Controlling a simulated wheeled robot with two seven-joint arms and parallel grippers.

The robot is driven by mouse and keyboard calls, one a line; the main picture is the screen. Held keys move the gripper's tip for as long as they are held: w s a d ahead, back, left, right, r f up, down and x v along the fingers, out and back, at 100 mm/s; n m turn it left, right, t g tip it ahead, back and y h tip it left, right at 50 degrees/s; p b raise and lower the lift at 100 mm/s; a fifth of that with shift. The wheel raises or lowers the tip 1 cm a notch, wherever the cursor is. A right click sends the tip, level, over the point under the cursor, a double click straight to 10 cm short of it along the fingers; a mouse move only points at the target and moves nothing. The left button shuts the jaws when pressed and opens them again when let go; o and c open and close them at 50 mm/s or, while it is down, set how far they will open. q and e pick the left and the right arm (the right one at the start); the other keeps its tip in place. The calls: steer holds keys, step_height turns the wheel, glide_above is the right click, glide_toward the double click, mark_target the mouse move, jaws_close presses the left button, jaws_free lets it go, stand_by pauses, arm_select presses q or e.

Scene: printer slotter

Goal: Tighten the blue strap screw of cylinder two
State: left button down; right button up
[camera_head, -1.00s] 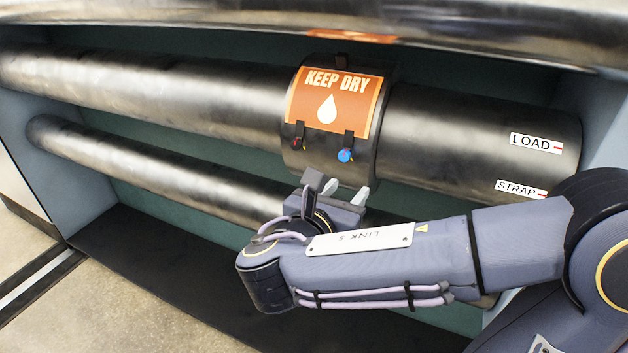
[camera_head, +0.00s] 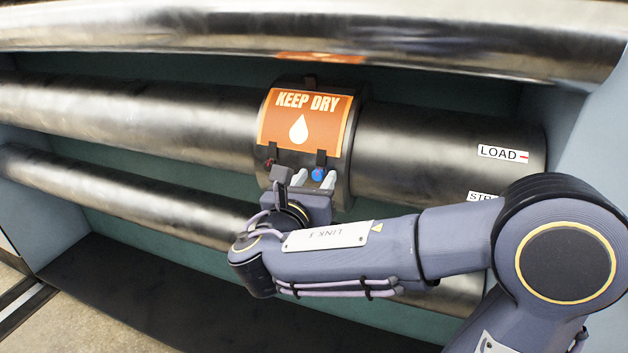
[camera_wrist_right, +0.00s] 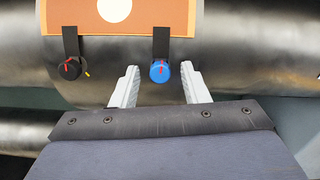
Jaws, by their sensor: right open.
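The blue strap screw (camera_head: 318,174) sits low on the dark band around the cylinder (camera_head: 440,155), below an orange "KEEP DRY" label (camera_head: 305,121). It also shows in the right wrist view as a blue knob (camera_wrist_right: 159,71) with a red mark, under a black strap. My right gripper (camera_head: 322,180) is open just below it. In the right wrist view its two pale fingers (camera_wrist_right: 159,82) stand to the left and right of the blue screw, apart from it, the right one nearer. A black screw (camera_wrist_right: 70,69) with a red mark hangs left of it. My left gripper is not in view.
A thinner roller (camera_head: 120,190) runs below the cylinder, and a shiny roller (camera_head: 200,40) crosses above. "LOAD" (camera_head: 502,153) and partly hidden strap labels are at the cylinder's right. A side wall (camera_head: 595,130) bounds the right. The dark bottom panel (camera_head: 120,290) is clear.

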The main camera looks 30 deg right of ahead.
jaws_close()
